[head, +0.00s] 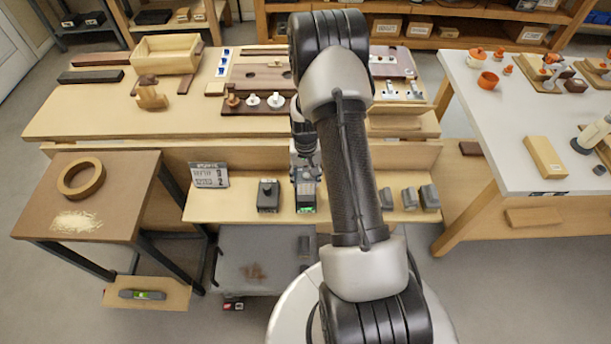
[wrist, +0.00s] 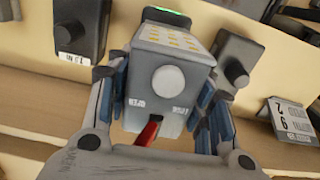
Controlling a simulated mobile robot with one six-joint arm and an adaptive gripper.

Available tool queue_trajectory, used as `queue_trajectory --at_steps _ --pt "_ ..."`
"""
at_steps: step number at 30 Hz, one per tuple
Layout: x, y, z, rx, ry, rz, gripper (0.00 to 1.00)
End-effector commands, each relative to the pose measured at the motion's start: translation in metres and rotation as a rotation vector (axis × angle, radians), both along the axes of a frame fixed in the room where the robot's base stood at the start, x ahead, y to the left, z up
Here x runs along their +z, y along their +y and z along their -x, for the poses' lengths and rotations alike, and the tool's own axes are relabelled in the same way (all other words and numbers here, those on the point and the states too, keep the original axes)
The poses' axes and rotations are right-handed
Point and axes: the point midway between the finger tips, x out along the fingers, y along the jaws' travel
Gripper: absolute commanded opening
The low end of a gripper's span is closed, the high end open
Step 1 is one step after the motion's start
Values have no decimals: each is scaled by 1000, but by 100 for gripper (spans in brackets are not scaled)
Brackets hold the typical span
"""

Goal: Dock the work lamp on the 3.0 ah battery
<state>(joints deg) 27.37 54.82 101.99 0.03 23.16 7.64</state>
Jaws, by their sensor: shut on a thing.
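My gripper (head: 306,182) is over the low front shelf. In the wrist view my gripper (wrist: 168,100) has a finger on each side of a grey boxy device, which I take to be the work lamp (wrist: 168,80). Several grey blocks, likely batteries (head: 409,198), stand to the right on the shelf. Their labels are too small to read. What lies under the held device is hidden.
A dark block with a knob (head: 268,195) stands close left of the gripper, with a printed sign (head: 209,175) beyond it. The workbench (head: 110,120) behind holds a wooden box (head: 167,53). A side table (head: 85,195) stands left, a white table (head: 510,140) right.

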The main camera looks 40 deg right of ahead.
Motion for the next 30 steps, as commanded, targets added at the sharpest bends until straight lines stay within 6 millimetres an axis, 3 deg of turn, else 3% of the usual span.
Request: queue_trajectory --at_steps 27,28,30 --pt "-13 0 0 0 -1 1 13" --pt "-12 0 0 0 -1 1 50" --pt "-12 0 0 0 -1 1 55"
